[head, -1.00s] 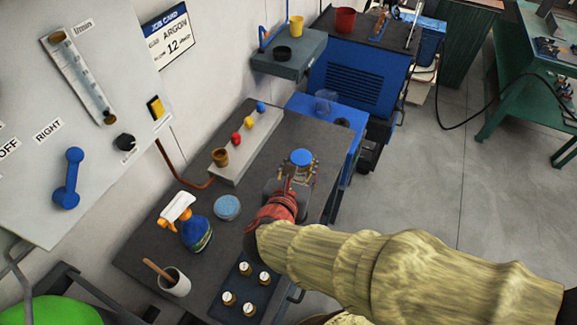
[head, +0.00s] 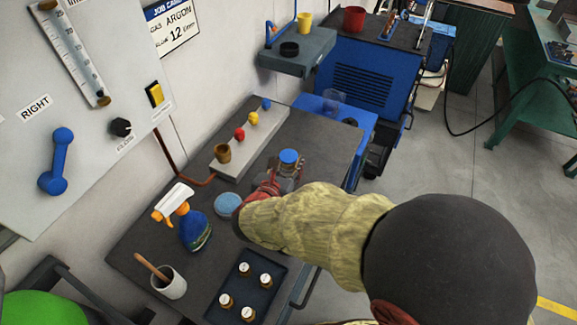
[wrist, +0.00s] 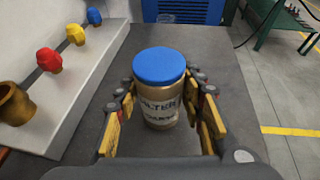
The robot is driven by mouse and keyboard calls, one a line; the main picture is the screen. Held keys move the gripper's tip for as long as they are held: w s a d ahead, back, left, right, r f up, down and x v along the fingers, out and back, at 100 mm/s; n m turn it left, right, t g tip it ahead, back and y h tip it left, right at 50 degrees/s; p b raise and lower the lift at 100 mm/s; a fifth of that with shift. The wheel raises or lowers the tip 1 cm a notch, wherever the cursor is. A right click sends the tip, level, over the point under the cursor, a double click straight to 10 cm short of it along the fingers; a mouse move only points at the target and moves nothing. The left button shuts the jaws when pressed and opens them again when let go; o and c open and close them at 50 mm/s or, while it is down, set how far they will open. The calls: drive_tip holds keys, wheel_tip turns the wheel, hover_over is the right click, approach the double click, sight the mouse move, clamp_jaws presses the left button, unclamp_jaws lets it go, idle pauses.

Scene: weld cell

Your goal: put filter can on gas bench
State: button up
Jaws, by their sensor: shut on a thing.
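The filter can (head: 288,167) is a brass-coloured canister with a blue lid and a dark "FILTER" label. In the wrist view the can (wrist: 160,105) stands upright between the two yellow-padded fingers of my gripper (wrist: 161,128), which is shut on it. My gripper (head: 285,178) and the can are over the dark top of the gas bench (head: 325,137), right of the white fitting block. I cannot tell whether the can's base touches the bench, as the gripper and sleeve hide it.
A white block (head: 230,166) with coloured fittings runs along the wall side. A blue round tin (head: 228,204), a spray bottle (head: 192,226), a cup with a brush (head: 171,284) and a dark tray (head: 238,302) of small jars stand nearer. Bare bench top lies beyond the can.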

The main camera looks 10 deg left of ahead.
drive_tip(key=shift+r, duration=0.1)
drive_tip(key=o, duration=1.1)
drive_tip(key=shift+o, duration=0.4)
drive_tip(key=shift+s+r, duration=0.15)
drive_tip(key=p+v, duration=0.4)
drive_tip(key=v, duration=0.7)
drive_tip(key=shift+s, duration=0.3)
drive_tip(key=shift+a, duration=0.1)
